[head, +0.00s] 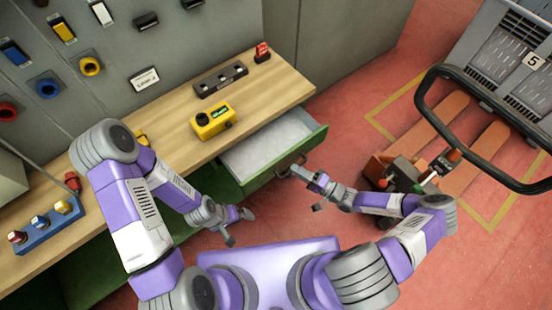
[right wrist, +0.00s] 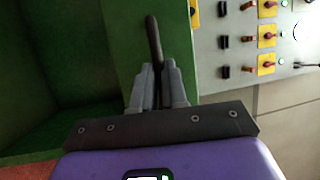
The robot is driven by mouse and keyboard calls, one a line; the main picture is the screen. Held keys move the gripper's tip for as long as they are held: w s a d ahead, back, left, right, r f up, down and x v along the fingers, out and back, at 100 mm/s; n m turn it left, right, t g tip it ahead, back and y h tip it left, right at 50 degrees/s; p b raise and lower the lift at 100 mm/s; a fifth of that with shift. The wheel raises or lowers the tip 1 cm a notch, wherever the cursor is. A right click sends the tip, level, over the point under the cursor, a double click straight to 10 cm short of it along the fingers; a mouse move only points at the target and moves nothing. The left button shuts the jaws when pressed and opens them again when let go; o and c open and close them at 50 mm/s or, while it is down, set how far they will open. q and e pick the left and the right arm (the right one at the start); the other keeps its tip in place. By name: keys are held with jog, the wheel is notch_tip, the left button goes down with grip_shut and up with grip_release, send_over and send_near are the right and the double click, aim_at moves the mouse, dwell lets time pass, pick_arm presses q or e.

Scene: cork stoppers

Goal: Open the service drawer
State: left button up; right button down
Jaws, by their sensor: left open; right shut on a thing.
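The service drawer (head: 262,148) is pulled out from under the wooden workbench, with its pale inside showing and looking empty. Its green front (head: 316,138) carries a dark bar handle (head: 290,165), which also shows upright in the right wrist view (right wrist: 152,38). My right gripper (head: 302,175) is at the drawer front. In the right wrist view its fingers (right wrist: 157,82) are shut on the handle. My left gripper (head: 241,226) is open and empty, in front of the bench and to the left of the drawer.
On the workbench (head: 165,158) are a yellow device (head: 212,121), a dark socket strip (head: 221,80) and a blue block with several knobs (head: 50,226). A pallet truck (head: 450,120) stands at the right. Red floor (head: 360,75) is clear between it and the cabinets.

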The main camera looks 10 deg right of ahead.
jog(key=s+d+p, duration=0.1)
jog(key=s+d, duration=0.2)
jog(key=s, duration=0.2)
jog(key=shift+s+d, duration=0.2)
jog(key=shift+s, duration=0.1)
jog(key=c, duration=1.2)
grip_release()
jog(key=shift+o, duration=0.2)
jog(key=v, duration=0.7)
jog(key=shift+s+d, duration=0.2)
jog(key=shift+d, duration=0.05)
